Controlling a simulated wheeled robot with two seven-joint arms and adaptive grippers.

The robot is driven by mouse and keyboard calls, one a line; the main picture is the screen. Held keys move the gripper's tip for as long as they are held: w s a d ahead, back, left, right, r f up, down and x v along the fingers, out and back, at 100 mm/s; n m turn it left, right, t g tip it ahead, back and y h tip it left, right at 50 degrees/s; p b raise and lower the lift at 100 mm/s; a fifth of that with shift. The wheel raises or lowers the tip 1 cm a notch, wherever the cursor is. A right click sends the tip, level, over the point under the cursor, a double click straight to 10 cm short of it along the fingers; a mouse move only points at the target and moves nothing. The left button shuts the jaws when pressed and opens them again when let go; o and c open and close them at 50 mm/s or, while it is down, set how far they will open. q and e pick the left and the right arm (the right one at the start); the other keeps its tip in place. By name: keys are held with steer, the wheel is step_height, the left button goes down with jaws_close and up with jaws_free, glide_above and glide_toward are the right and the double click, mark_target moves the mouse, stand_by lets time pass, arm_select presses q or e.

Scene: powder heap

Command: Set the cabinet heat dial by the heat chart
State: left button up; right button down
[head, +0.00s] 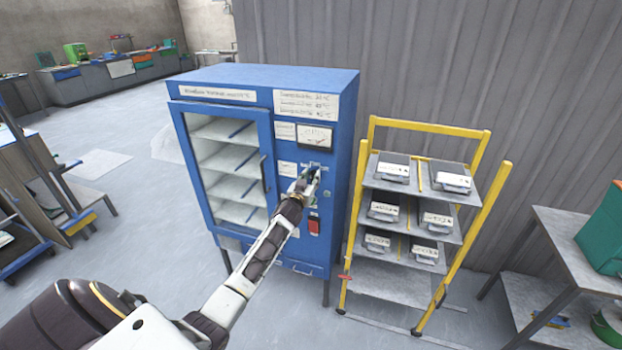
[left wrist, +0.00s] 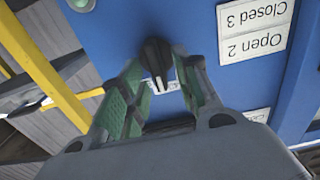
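The blue cabinet (head: 342,135) has a glass door on its left part and a control panel on its right. A printed white chart (head: 306,103) is at the top right of its front; its lines are too blurred to read surely. The black dial (left wrist: 155,58) shows in the left wrist view, with a pale pointer line toward the bottom of that picture. My left gripper (head: 306,182) is at the panel; its green-padded fingers (left wrist: 158,72) stand either side of the dial, spread apart. Contact is not clear. The gripper hides the dial in the head view. My right gripper is out of view.
A white label (left wrist: 255,30), upside down, reads "Open 2" and "Closed 3". A red switch (head: 314,226) is below my gripper. A yellow-framed rack (head: 430,127) with several boxes stands close right of the cabinet. A grey table (head: 560,232) is at the far right.

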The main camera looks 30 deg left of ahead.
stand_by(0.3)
arm_select(q)
jaws_close()
steer(key=shift+w+m, duration=0.1)
steer(key=shift+m, duration=0.3)
steer(key=m, duration=0.4)
steer(key=shift+d+f+b, duration=0.1)
steer(key=shift+d+b, duration=0.15)
steer(key=shift+b, duration=0.15)
steer(key=m, duration=0.4)
steer(key=shift+d+f, duration=0.1)
steer(key=shift+d, duration=0.1)
steer(key=shift+m, duration=0.3)
jaws_free()
steer(key=shift+w, duration=0.1)
